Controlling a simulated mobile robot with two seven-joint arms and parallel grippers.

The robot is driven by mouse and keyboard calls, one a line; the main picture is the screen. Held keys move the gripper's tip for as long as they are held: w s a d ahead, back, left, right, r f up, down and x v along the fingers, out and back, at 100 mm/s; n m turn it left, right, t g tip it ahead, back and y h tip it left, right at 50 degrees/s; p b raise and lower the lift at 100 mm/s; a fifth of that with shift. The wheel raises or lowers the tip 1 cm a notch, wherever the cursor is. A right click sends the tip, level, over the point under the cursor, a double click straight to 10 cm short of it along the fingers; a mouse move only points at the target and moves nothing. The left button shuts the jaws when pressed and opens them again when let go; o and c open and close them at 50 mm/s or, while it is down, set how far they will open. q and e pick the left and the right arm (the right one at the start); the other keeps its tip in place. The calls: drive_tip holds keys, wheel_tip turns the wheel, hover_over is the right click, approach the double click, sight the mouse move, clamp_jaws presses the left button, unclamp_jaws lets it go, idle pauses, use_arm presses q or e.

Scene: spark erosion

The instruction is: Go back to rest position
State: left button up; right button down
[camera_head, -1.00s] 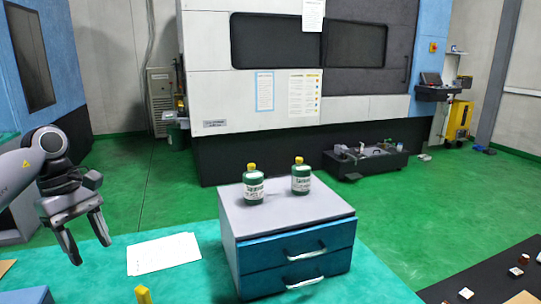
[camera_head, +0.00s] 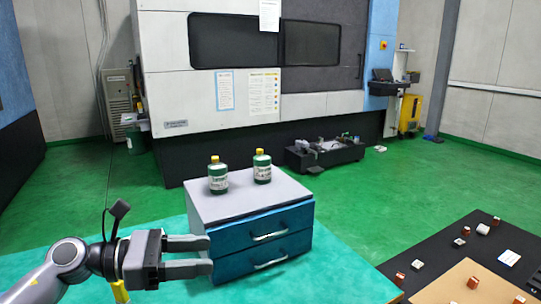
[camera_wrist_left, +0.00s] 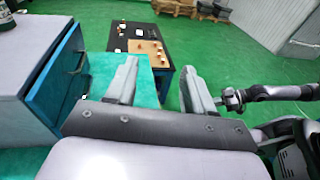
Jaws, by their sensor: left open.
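My left gripper (camera_head: 208,256) is open and empty, pointing right, in front of the lower left side of the drawer cabinet (camera_head: 240,205) in the head view. In the left wrist view its two fingers (camera_wrist_left: 152,85) are apart with nothing between them. That view also shows the cabinet (camera_wrist_left: 48,70) at the left. I cannot tell whether the fingers touch the cabinet. My right gripper is not visible in the head view; a dark arm part shows at the right of the left wrist view.
Two green bottles with yellow caps (camera_head: 218,175) (camera_head: 262,167) stand on the cabinet. The turquoise table top (camera_head: 335,272) is clear right of it. A black mat (camera_head: 445,250) with several small blocks lies at right. A large machine (camera_head: 260,90) stands behind.

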use_arm(q)
drive_tip(key=s+a+f+m+t+y, duration=0.1)
drive_tip(key=a+f+m+t+y, duration=0.3)
drive_tip(key=m, duration=0.7)
drive_tip(key=s+a+f+m+t+y, duration=0.15)
drive_tip(key=m+t+y, duration=0.35)
drive_tip(key=m, duration=0.6)
drive_tip(key=s+a+f+m+t+y, duration=0.1)
drive_tip(key=a+f+m+t+y, duration=0.25)
drive_tip(key=m+y, duration=0.6)
drive_tip(key=s+f+n+g+h, duration=0.1)
drive_tip(key=s+f+n+g, duration=0.3)
drive_tip(key=s+f+g, duration=0.6)
drive_tip(key=s+f+n+g+h, duration=0.2)
drive_tip(key=s+f+n+g, duration=0.25)
drive_tip(key=s, duration=0.85)
drive_tip(key=w+d+f+t+h+b, duration=0.1)
drive_tip(key=w+f+t, duration=0.2)
drive_tip(key=f, duration=0.3)
drive_tip(key=w+d+f+t+h+b, duration=0.1)
drive_tip(key=w+f+t+b, duration=0.1)
drive_tip(key=f, duration=0.4)
drive_tip(key=shift+w+d+f+m+t, duration=0.3)
drive_tip(key=shift+w+t, duration=0.4)
drive_tip(key=shift+t, duration=0.6)
drive_tip(key=shift+a, duration=0.1)
